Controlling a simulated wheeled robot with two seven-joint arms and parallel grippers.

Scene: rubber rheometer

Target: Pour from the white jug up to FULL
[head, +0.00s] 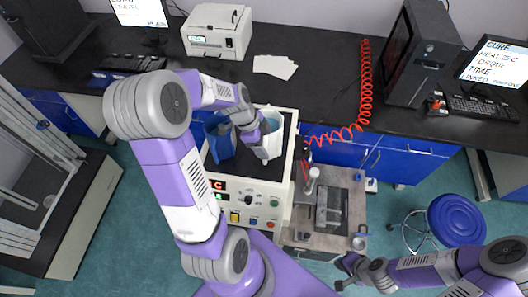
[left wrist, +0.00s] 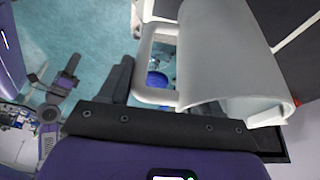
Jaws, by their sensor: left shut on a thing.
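The white jug (head: 273,112) is above the dark top of the beige machine in the head view, partly covered by my left arm. Something pale blue shows inside its mouth. My left gripper (head: 264,140) is shut on the jug at its handle side. In the left wrist view the jug (left wrist: 225,60) fills the upper right, its handle (left wrist: 146,68) beside my dark fingers. A blue open container (head: 220,143) stands left of the jug, partly hidden by my arm. No FULL mark is readable. My right gripper (head: 345,270) is empty, its fingers apart, at the lower right.
The beige machine (head: 272,190) has buttons and a display on its front. A steel-topped unit (head: 346,195) stands to its right. A red coiled hose (head: 364,90) hangs behind. A blue stool (head: 456,220) stands right.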

